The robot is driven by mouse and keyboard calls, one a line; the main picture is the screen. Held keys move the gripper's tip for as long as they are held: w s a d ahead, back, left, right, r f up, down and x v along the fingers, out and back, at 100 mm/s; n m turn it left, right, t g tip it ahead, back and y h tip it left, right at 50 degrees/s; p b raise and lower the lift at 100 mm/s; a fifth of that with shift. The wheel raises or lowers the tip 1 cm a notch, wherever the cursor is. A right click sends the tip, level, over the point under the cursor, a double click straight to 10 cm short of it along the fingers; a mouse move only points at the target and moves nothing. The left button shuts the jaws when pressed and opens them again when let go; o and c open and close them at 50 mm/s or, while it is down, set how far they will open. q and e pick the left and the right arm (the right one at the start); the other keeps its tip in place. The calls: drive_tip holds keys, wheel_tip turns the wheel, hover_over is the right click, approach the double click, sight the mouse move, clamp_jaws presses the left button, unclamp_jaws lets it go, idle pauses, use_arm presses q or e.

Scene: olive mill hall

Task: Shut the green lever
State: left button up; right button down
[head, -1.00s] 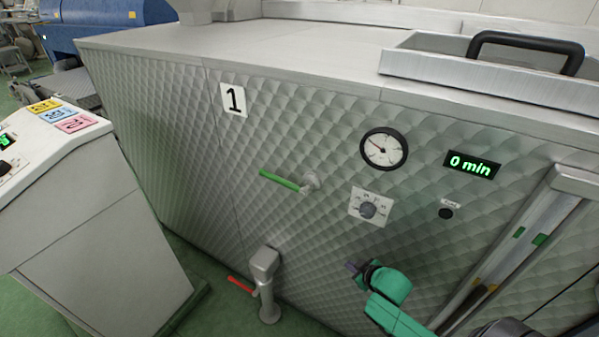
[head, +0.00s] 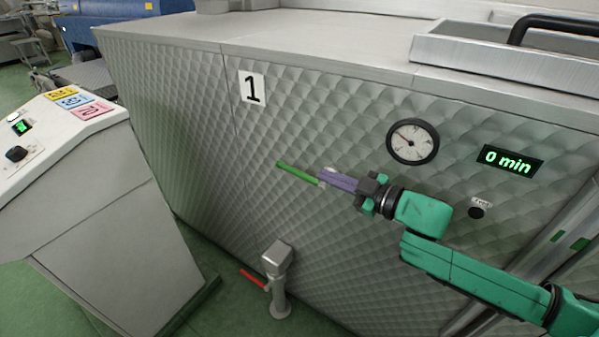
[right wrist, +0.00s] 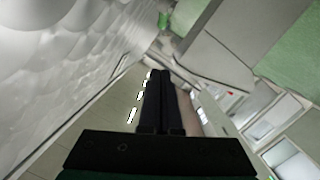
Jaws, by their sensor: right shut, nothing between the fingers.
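The green lever (head: 297,173) is on the quilted metal front of machine 1 in the head view. It points left and slightly up, its free end away from my arm. My right gripper (head: 325,178) comes in from the right with its fingers shut and empty. Its tips overlap the lever's right, pivot end in the picture and hide the pivot; I cannot tell whether they touch it. In the right wrist view the dark shut fingers (right wrist: 158,85) show close to the quilted wall. My left gripper is not in view.
A red-handled valve (head: 253,278) stands low below the lever. A gauge (head: 412,142) and a "0 min" display (head: 510,160) are to the right. A control console (head: 80,190) stands at left. The wall left of the lever is clear.

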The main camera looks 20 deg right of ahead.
sight(288, 170)
drive_tip(key=w+a+f+p, duration=0.3)
drive_tip(key=w+a+f, duration=0.1)
drive_tip(key=w, duration=0.5)
drive_tip(key=shift+w+f, duration=0.25)
drive_tip(key=shift+w, duration=0.05)
drive_tip(key=shift+a, duration=0.1)
drive_tip(key=shift+w+f+b, duration=0.25)
drive_tip(key=shift+f+b, duration=0.3)
drive_tip(key=shift+f, duration=0.25)
